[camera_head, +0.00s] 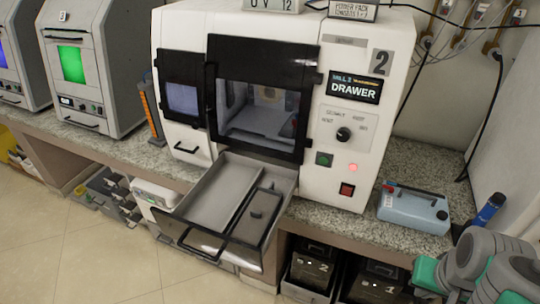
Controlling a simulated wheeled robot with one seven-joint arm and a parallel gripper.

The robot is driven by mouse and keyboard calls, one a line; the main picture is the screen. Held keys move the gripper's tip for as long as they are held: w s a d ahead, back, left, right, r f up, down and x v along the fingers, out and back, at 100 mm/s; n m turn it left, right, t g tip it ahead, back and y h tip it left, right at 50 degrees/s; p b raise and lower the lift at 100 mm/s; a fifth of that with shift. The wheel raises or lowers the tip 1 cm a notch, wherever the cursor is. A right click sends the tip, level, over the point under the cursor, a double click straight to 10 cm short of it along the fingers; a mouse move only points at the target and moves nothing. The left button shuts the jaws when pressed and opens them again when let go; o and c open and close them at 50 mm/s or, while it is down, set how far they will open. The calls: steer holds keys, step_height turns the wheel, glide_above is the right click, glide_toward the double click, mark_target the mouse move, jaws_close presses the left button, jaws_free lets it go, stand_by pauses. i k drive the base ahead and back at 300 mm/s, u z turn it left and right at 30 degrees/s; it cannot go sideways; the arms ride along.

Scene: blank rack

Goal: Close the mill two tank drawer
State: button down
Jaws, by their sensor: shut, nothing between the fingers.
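Mill two is the white machine (300,170) marked "2" and "DRAWER", standing on the speckled counter. Its tank drawer (192,198) is pulled far out below the dark-framed window (262,108), sticking out past the counter edge. The drawer is a grey open tray with a narrower section along its right side and a black bar handle (200,243) across its front. My arm's grey and teal links show at the lower right corner, apart from the drawer. My gripper's fingers cannot be made out.
A blue-grey box (412,210) and a blue-topped tool (490,208) are on the counter at right. Black numbered bins (312,268) stand under the counter. Grey machines (88,60) stand at left. The tiled floor (90,255) in front left is clear.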

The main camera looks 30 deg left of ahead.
mark_target(201, 220)
steer(key=u, duration=2.05)
steer(key=k, duration=0.65)
steer(key=u, duration=0.6)
steer(key=i, duration=0.5)
steer(key=u, duration=0.7)
steer(key=i, duration=1)
steer(key=z, duration=0.5)
